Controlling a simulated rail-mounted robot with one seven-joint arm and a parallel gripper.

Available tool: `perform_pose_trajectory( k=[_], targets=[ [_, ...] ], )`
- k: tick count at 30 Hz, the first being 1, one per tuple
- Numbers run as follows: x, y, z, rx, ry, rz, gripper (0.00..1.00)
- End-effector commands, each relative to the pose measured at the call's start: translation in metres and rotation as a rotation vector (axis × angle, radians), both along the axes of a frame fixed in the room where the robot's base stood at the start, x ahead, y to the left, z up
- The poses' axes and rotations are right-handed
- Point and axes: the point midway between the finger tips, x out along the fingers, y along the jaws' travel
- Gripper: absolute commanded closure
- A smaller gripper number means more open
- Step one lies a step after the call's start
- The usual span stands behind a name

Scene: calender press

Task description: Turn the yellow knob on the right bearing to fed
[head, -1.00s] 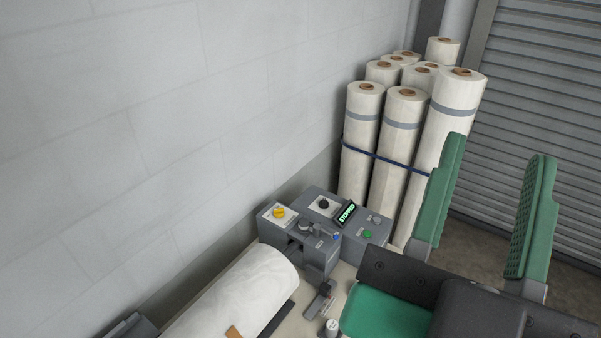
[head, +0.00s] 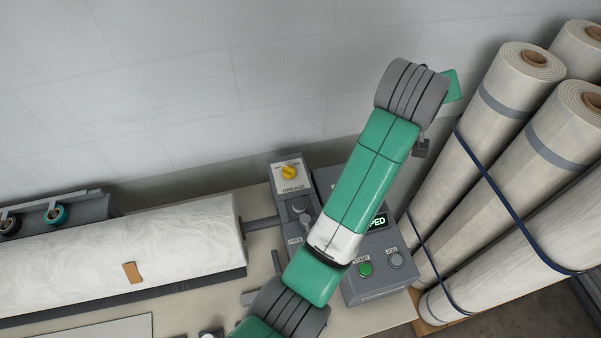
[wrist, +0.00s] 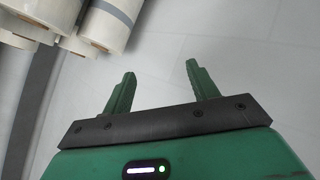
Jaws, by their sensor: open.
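The yellow knob (head: 289,172) sits on a pale plate marked GREASE on top of the right bearing housing (head: 272,184), at the right end of the white roll. I cannot read which small mark the knob points at. My gripper (wrist: 160,70) is open and empty in the wrist view, its two green fingers apart with only the pale wall beyond them. In the head view my arm rises right of the knob, and my gripper is mostly hidden behind the grey wrist joint. It is well up and right of the knob, touching nothing visible.
A grey control box (head: 375,280) with a green START button (head: 365,269), a JOG button (head: 395,260) and a partly covered display (head: 381,221) stands right of the bearing, behind my arm. Tall strapped rolls (head: 480,150) stand at right. The wall (head: 200,80) is close behind.

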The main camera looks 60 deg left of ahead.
Motion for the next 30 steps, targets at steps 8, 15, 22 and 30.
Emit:
perform_pose_trajectory(
  k=[8, 15, 22, 30],
  targets=[
    [-0.147, 0.172, -0.21, -0.671, 0.489, 0.693, 0.41],
    [-0.202, 0.188, -0.239, -0.827, 0.605, 0.893, 0.41],
    [-0.202, 0.187, -0.262, -0.827, 0.608, 0.892, 0.41],
    [-0.201, 0.187, -0.309, -0.824, 0.606, 0.89, 0.41]
  ],
)
